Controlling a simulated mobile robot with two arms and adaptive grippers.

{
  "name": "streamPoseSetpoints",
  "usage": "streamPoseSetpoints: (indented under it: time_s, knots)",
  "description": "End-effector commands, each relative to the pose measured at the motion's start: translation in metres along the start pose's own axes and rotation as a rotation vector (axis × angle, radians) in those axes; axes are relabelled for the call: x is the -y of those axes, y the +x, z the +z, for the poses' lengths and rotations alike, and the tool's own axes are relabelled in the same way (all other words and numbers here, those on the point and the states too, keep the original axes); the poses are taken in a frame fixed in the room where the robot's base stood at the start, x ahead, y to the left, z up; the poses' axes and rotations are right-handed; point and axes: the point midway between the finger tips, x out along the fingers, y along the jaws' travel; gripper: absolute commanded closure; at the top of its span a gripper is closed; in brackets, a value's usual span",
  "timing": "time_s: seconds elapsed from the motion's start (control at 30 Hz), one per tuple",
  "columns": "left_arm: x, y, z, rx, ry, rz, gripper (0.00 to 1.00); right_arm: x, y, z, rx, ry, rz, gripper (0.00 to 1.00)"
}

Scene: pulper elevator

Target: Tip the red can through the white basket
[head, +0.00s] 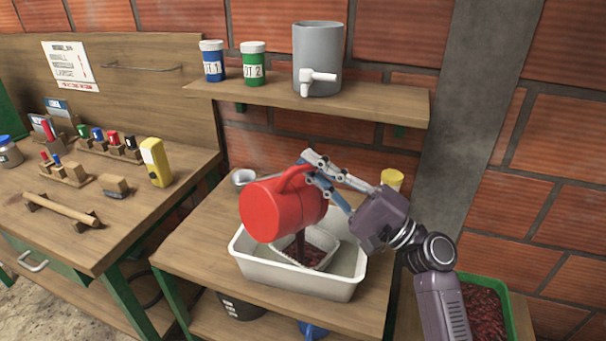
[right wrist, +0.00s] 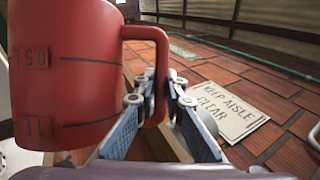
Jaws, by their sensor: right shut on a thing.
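The red can (head: 270,212) is tilted with its mouth toward the lower right, above the white basket (head: 318,243). Dark contents show falling from the can into the basket. The basket sits inside a larger white tub (head: 300,284) and has dark red bits in it. My right gripper (head: 308,168) is shut on the can's handle. In the right wrist view, the fingers (right wrist: 160,100) close around the handle of the red can (right wrist: 65,75), which bears volume marks. My left gripper is not in view.
A shelf (head: 300,101) above holds a blue jar (head: 212,62), a green jar (head: 253,64) and a grey dispenser with a tap (head: 318,60). A yellow-lidded jar (head: 392,179) stands behind my gripper. A green crate (head: 508,300) of red bits is at lower right.

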Motion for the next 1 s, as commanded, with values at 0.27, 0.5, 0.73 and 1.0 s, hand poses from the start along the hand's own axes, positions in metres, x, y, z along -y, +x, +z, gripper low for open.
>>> streamPoseSetpoints:
  time_s: [0.27,0.5,0.73,1.0]
  knots:
    - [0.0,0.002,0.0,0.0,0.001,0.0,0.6,0.007,-0.006,-0.021,-0.056,0.124,-0.054,1.0]
    - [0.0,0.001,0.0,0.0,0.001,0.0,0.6,0.01,-0.009,-0.032,-0.084,0.187,-0.08,1.0]
    - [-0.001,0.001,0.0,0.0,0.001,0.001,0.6,0.011,-0.01,-0.034,-0.091,0.202,-0.086,1.0]
    - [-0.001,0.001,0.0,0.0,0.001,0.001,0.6,0.011,-0.01,-0.034,-0.09,0.201,-0.085,1.0]
